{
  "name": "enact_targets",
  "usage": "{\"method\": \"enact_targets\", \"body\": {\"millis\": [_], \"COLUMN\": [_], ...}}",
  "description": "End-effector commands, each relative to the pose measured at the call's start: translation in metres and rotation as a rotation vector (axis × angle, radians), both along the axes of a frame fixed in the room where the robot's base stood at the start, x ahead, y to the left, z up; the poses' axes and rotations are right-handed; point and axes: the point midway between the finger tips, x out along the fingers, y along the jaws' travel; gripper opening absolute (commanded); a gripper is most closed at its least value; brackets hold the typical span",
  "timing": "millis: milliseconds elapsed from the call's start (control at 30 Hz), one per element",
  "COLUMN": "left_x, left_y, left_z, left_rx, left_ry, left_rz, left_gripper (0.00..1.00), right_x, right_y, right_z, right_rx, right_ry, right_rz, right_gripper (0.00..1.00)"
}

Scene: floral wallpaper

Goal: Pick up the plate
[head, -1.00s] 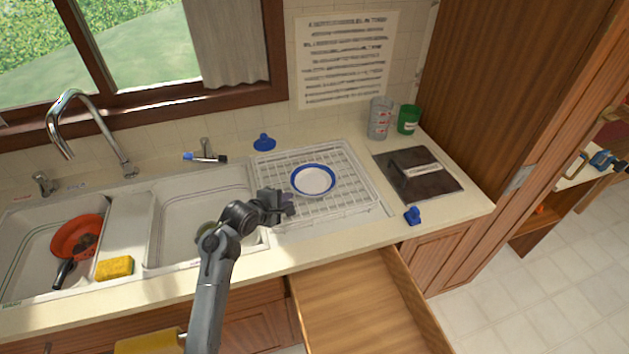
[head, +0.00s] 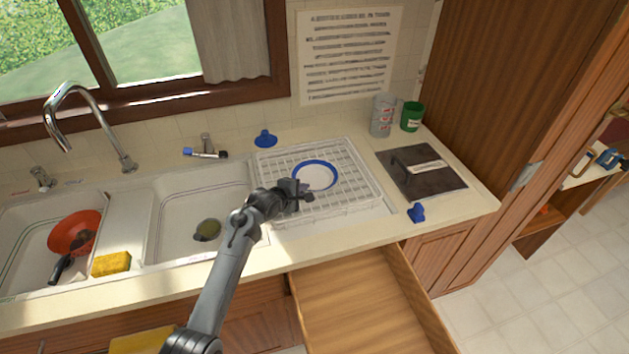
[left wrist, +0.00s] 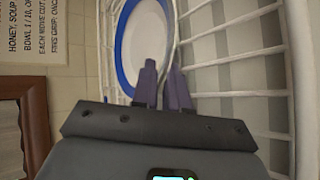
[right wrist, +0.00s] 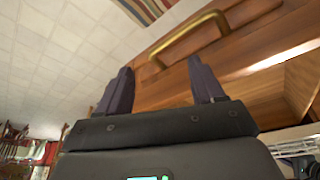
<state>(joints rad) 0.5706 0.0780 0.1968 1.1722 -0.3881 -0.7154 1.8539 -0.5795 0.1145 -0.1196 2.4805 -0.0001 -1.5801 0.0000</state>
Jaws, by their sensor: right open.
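The plate (head: 318,177), white with a blue rim, rests in the white dish rack (head: 365,190) on the counter. My left gripper (head: 303,190) is over the rack at the plate's near left edge. In the left wrist view the plate (left wrist: 147,45) is just beyond the fingertips (left wrist: 163,72), which are close together with a narrow gap. I cannot tell whether they touch or grip the rim. My right gripper (right wrist: 157,82) is open and empty, near a wooden drawer front with a brass handle (right wrist: 188,38); it is not in the head view.
An open wooden drawer (head: 365,300) juts out below the rack.

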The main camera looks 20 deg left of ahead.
Motion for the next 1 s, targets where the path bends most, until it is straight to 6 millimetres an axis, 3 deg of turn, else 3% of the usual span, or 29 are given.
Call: {"method": "enact_targets", "body": {"millis": [267, 300, 367, 1000], "left_x": [0.0, -0.0002, -0.0003, -0.0011], "left_y": [-0.0002, -0.0002, -0.0002, 0.0002], "left_z": [-0.0073, -0.0077, -0.0081, -0.0054], "left_rx": [-0.001, -0.001, -0.001, -0.003], "left_ry": [0.011, 0.011, 0.012, 0.016], "left_rz": [0.001, 0.001, 0.001, 0.003], "left_gripper": [0.15, 0.07, 0.0, 0.0], "right_x": [0.0, 0.0, -0.0001, -0.0003], "right_y": [0.0001, 0.0, -0.0003, -0.0018], "right_z": [-0.001, -0.0012, -0.0013, -0.0004], "right_rx": [0.0, 0.0, -0.002, -0.009], "right_ry": [0.0, 0.0, 0.001, 0.001], "right_rz": [0.001, 0.001, 0.002, 0.007], "right_gripper": [0.67, 0.67, 0.67, 0.67]}}
